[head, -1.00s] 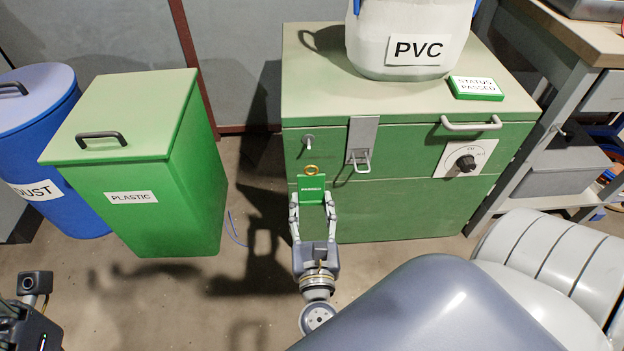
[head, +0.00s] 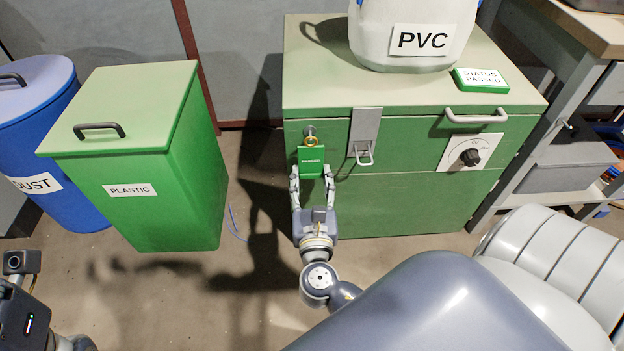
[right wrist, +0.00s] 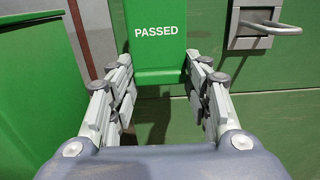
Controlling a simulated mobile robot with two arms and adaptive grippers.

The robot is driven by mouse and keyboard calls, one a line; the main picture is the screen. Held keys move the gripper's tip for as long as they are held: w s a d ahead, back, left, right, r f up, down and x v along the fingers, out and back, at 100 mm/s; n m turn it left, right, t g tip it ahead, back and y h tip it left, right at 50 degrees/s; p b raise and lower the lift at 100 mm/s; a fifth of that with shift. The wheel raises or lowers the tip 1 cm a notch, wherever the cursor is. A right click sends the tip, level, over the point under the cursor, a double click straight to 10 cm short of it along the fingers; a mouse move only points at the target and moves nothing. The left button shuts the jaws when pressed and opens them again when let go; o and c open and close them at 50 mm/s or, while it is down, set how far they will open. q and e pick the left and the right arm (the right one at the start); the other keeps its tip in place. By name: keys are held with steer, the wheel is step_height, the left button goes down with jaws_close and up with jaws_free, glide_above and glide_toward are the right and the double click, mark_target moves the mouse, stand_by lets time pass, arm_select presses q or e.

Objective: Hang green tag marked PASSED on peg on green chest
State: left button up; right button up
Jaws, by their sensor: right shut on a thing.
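The green tag (head: 311,158) marked PASSED is upright in my right gripper (head: 311,172), with one finger at each side edge. Its brass ring (head: 310,142) stands above it. The peg (head: 310,130) sticks out of the upper left front of the green chest (head: 420,200). The ring appears just below the peg's tip; I cannot tell whether it is around the peg or in front of it. In the right wrist view, the tag (right wrist: 160,48) is between the fingers (right wrist: 160,72); the ring and peg are out of frame. My left gripper's fingers are not in view.
A metal latch (head: 364,135) is close right of the peg. A knob (head: 470,157) and handle (head: 476,115) are farther right. The green PLASTIC bin (head: 170,215) is left, with open floor between.

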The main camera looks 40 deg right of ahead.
steer(key=shift+x, duration=0.85)
steer(key=shift+c, duration=0.2)
steer(key=shift+w+d+f, duration=0.25)
steer(key=shift+w+f, duration=0.15)
steer(key=shift+w, duration=0.05)
steer(key=shift+f, duration=0.1)
steer(key=o, duration=0.9)
steer(key=shift+o, duration=0.2)
steer(key=shift+s, duration=0.1)
steer(key=shift+s+a+f, duration=0.1)
steer(key=shift+s+a, duration=0.15)
steer(key=v, duration=1.1)
